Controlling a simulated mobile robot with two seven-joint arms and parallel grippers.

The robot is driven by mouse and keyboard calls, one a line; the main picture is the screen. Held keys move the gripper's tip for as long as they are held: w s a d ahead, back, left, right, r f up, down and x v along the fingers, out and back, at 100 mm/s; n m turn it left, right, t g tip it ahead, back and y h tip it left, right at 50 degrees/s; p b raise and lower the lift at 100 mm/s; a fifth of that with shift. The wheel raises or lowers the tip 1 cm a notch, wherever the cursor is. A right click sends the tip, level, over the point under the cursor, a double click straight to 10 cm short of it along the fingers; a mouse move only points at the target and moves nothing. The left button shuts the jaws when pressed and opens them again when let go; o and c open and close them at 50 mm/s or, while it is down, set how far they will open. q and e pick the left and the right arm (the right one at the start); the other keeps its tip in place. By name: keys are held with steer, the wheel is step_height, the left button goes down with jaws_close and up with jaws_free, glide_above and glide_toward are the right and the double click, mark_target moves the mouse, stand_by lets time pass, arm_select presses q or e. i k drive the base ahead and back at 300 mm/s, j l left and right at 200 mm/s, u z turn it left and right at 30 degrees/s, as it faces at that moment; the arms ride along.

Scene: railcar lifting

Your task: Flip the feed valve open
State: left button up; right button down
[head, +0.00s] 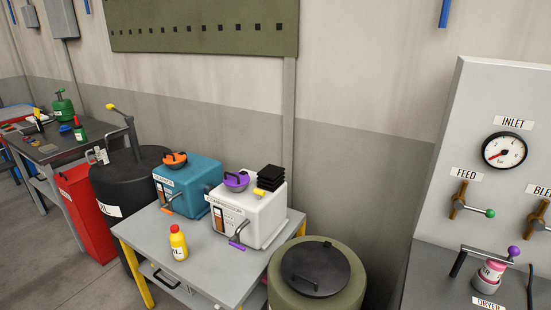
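The feed valve (458,201) is on the grey upright panel at the right, just under a white label reading FEED (466,174). It has a brass-coloured body standing nearly upright. A thin metal lever runs from it to the right and slightly down, ending in a green knob (490,213). Nothing covers the valve. Neither of my grippers shows in the head view.
The panel (475,110) also carries an INLET gauge (504,151) and a second, cut-off valve (537,216). A pink-and-purple dryer unit (489,275) stands below. A green drum (316,277) and a grey table (205,283) with two machines stand left.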

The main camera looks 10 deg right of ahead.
mark_target(459, 205)
steer(key=z, duration=1.8)
steer(key=l+u, duration=0.3)
steer(key=u, duration=0.15)
